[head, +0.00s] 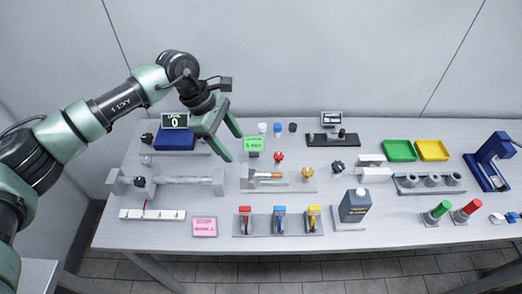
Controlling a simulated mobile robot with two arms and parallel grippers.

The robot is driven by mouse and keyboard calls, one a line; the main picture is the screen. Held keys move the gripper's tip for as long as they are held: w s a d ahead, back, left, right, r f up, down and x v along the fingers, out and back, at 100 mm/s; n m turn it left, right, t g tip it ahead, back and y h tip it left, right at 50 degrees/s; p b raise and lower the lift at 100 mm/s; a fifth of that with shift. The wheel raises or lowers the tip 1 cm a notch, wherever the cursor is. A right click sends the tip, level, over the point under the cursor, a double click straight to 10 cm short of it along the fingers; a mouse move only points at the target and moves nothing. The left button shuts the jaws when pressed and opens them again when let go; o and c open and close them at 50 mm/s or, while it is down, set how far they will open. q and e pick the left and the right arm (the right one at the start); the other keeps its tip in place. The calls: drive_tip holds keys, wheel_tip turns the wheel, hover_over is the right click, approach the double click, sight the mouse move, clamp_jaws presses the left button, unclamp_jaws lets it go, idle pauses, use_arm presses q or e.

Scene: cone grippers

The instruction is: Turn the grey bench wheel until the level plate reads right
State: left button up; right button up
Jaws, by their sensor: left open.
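The level plate (174,121) is a small dark sign at the back left of the bench, and it reads 0 under a small word that looks like "LEVEL". A blue block (175,141) sits just below it. I cannot tell for sure which part is the grey bench wheel; a small grey round piece (146,160) lies left of the block, and dark knobs stand elsewhere. My right gripper is not in view.
A grey vise-like rail (185,180) lies at the left. Red, blue and yellow switches (280,221) stand at the front, beside a pink card (204,227).

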use_arm(q)
drive_tip(key=s+d+h, duration=0.3)
drive_tip(key=d, duration=0.4)
drive_tip(key=shift+d+r+n, duration=0.35)
drive_tip(key=shift+r+n, duration=0.05)
drive_tip(key=shift+s, duration=0.1)
